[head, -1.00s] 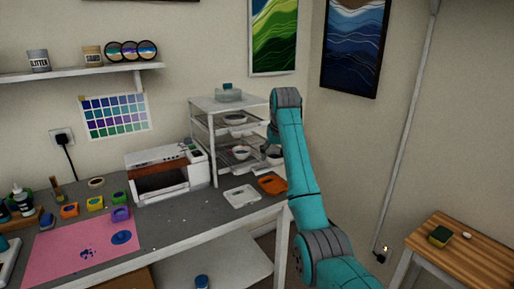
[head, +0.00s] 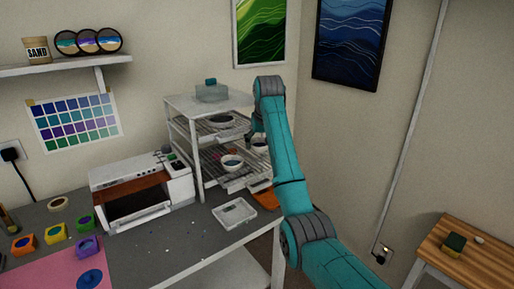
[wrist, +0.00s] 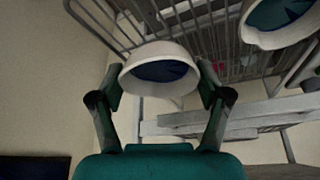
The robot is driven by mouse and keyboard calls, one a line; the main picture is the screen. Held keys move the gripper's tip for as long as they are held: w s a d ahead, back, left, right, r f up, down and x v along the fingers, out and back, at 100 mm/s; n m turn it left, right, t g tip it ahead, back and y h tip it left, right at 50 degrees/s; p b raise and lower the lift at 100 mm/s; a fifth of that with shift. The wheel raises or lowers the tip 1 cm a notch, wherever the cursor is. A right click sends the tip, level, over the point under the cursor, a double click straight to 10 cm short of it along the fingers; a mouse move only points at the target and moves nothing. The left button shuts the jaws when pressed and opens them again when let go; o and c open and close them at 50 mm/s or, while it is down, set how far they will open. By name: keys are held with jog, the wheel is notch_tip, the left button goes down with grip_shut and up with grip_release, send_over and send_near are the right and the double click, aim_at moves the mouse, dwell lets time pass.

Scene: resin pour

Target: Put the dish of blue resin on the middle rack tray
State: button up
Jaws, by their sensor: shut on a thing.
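A white dish with dark blue resin (wrist: 160,72) is between the two fingers of my gripper (wrist: 160,88) in the wrist view, and the fingers are shut on it. In the head view this dish (head: 259,145) shows at the right side of the rack, partly behind my arm. The gripper itself is mostly hidden there. The wire middle rack tray (head: 212,168) carries another white bowl (head: 232,161). A second dish with blue inside (wrist: 283,20) shows at the upper right of the wrist view. Whether the held dish touches the tray cannot be told.
The rack's upper tray holds a dish (head: 221,121), and a clear container (head: 211,93) stands on top. A white post (head: 196,160) bounds the rack at the front left. A white tray (head: 234,213) and an orange piece (head: 266,198) lie in front.

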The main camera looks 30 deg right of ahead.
aim_at(260, 150)
jog(key=shift+f, duration=1.5)
jog(key=shift+f, duration=0.15)
jog(key=o, duration=1.2)
jog(key=shift+c, duration=0.2)
